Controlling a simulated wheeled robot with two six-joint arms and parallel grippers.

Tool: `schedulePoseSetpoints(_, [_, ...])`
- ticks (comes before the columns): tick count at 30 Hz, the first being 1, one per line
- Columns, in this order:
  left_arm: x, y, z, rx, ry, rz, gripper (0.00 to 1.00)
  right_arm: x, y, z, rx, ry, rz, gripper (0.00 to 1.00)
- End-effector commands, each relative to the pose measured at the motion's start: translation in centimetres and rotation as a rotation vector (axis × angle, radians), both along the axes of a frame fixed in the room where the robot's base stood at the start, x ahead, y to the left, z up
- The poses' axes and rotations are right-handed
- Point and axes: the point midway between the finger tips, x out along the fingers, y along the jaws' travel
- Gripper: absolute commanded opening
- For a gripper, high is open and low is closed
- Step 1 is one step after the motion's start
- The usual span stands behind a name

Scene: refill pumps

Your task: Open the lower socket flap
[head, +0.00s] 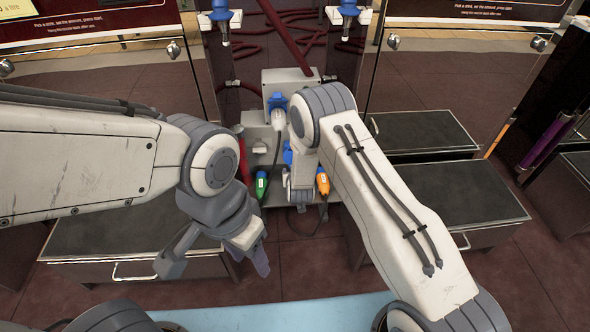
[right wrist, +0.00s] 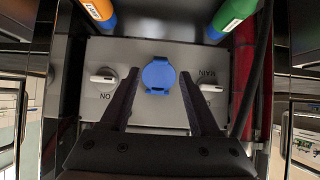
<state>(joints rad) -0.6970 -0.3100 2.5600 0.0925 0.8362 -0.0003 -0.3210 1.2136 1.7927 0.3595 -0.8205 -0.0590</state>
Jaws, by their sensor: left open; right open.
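The lower socket flap (right wrist: 160,76) is a blue round cover on the grey panel (right wrist: 140,112). It looks shut. In the head view a little blue of the lower socket (head: 288,152) shows beside my right arm, which hides the rest. My right gripper (right wrist: 159,80) is open and empty, its two dark fingers pointing at the panel on either side of the flap. I cannot tell whether they touch it. In the head view it is mostly hidden behind its own arm. My left gripper (head: 217,262) is open and empty, low left of the panel.
A pale plug (head: 279,120) sits at the upper blue socket (head: 277,100). A green plug (head: 261,185) and an orange plug (head: 323,183) hang below. Two panel knobs (right wrist: 104,76) (right wrist: 212,88) flank the flap. Dark-topped cabinets (head: 420,132) stand at both sides.

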Motion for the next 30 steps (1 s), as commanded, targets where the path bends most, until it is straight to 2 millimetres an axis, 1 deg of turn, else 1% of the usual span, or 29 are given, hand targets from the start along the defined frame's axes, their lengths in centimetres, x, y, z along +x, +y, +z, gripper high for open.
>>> schedulePoseSetpoints(1, [0.0, 0.0, 1.0, 0.0, 0.0, 0.0, 0.5, -0.9, 0.1, 1.1, -0.001, 0.002, 0.002, 0.62])
schedulePoseSetpoints(3, [0.0, 0.0, 1.5, 0.0, 0.0, 0.0, 0.5, -1.9, 0.0, 1.8, -0.001, 0.002, 0.002, 0.62])
schedulePoseSetpoints(6, [0.0, 0.0, 2.0, 0.0, 0.0, 0.0, 0.5, -3.1, 0.0, 2.5, -0.001, 0.002, 0.001, 0.62])
schedulePoseSetpoints(9, [0.0, 0.0, 2.2, 0.0, 0.0, 0.0, 0.5, -3.8, 0.0, 2.9, -0.001, 0.001, 0.001, 0.62])
schedulePoseSetpoints(13, [0.0, 0.0, 2.3, 0.0, 0.0, 0.0, 0.5, -4.1, 0.0, 3.0, 0.0, 0.0, 0.0, 0.62])
schedulePoseSetpoints(19, [0.0, 0.0, 2.2, 0.0, 0.0, 0.0, 0.5, -4.1, 0.0, 2.9, 0.0, 0.0, 0.0, 0.62])
schedulePoseSetpoints(20, [0.0, 0.0, 2.2, 0.0, 0.0, 0.0, 0.5, -4.1, 0.0, 2.9, 0.0, 0.0, 0.0, 0.51])
schedulePoseSetpoints(21, [0.0, 0.0, 2.2, 0.0, 0.0, 0.0, 0.5, -4.1, 0.1, 3.0, 0.001, 0.001, 0.002, 0.36])
schedulePoseSetpoints(22, [0.0, 0.0, 2.3, 0.0, 0.0, 0.0, 0.5, -4.1, 0.2, 3.2, 0.003, 0.004, 0.004, 0.24])
schedulePoseSetpoints(24, [0.0, 0.0, 2.3, 0.0, 0.0, 0.0, 0.5, -4.2, 0.9, 4.1, 0.009, 0.019, 0.017, 0.0])
schedulePoseSetpoints(26, [0.0, 0.0, 2.4, 0.0, 0.0, 0.0, 0.5, -4.4, 1.9, 5.5, 0.019, 0.046, 0.039, 0.0])
schedulePoseSetpoints(29, [0.0, 0.0, 2.6, 0.0, 0.0, 0.0, 0.5, -5.8, 4.4, 8.9, 0.039, 0.123, 0.097, 0.0])
schedulePoseSetpoints(30, [0.0, 0.0, 2.6, 0.0, 0.0, 0.0, 0.5, -6.7, 5.5, 10.6, 0.045, 0.163, 0.129, 0.0])
